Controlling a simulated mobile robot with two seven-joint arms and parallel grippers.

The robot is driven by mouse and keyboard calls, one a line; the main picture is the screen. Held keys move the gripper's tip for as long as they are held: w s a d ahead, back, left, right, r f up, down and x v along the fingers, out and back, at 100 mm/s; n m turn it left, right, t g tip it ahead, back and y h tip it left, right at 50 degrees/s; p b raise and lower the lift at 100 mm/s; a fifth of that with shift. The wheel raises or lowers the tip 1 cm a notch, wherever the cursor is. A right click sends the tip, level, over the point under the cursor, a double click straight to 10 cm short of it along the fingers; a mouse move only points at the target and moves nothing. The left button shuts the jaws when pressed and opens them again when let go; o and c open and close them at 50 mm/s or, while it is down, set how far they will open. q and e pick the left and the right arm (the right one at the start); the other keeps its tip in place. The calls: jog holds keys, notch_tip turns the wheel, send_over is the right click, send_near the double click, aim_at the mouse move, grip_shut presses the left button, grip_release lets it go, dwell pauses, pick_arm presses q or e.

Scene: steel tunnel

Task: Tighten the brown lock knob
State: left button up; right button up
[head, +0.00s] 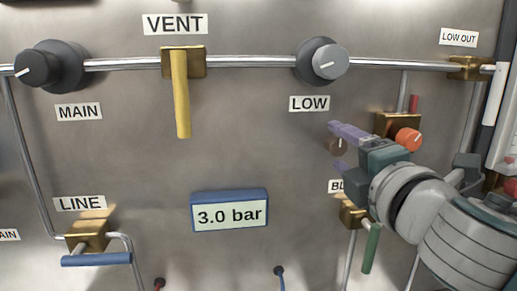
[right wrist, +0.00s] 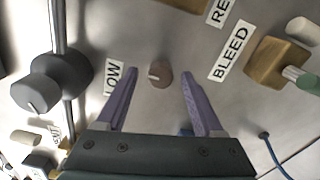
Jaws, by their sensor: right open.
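In the right wrist view the brown knob (right wrist: 160,75) shows whole, a little beyond the gap between the fingertips. My right gripper (head: 336,149) has purple fingers, open, one above and one below the knob in the head view. In its wrist view the gripper (right wrist: 158,82) is empty; I cannot tell how far the tips are from the panel. My left gripper is not in view.
The grey LOW knob (head: 322,61) sits above on the pipe. An orange knob (head: 408,139) and a brass valve with a green handle (head: 370,248) are close to my right arm. The gauge reading 3.0 bar (head: 230,210) is to the left, with bare panel between.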

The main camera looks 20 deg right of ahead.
jog(key=b+v, duration=0.2)
jog(key=v, duration=0.8)
jog(key=shift+w+f, duration=0.1)
